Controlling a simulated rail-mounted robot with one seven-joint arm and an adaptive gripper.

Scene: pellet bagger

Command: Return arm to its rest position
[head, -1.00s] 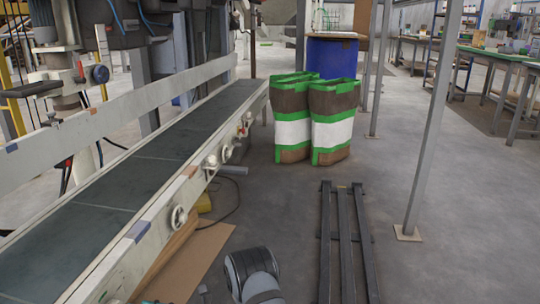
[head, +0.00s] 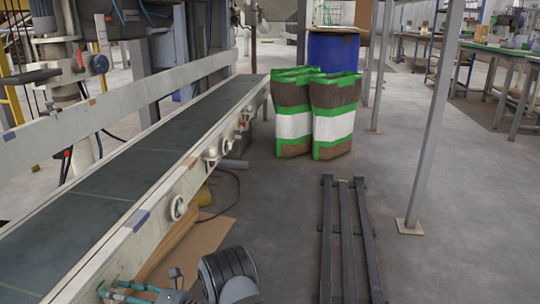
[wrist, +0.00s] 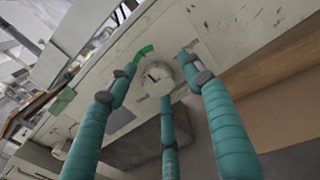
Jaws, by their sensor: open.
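My gripper (head: 106,290) shows at the bottom of the head view, low beside the near side of the conveyor (head: 150,215). Its teal fingers are spread and point left. In the wrist view the fingers of my gripper (wrist: 160,72) are apart, with nothing held between them. A round pale knob (wrist: 155,79) on a light panel shows behind and between the fingertips. I cannot tell how far it is from them. The arm behind my gripper is partly cut off by the lower edge of the head view.
Brown, white and green bags (head: 312,112) stand on the floor by a blue drum (head: 333,52). Dark rails (head: 346,235) lie on the floor at right, near a grey post (head: 432,130). Cardboard (head: 190,245) lies beneath the conveyor.

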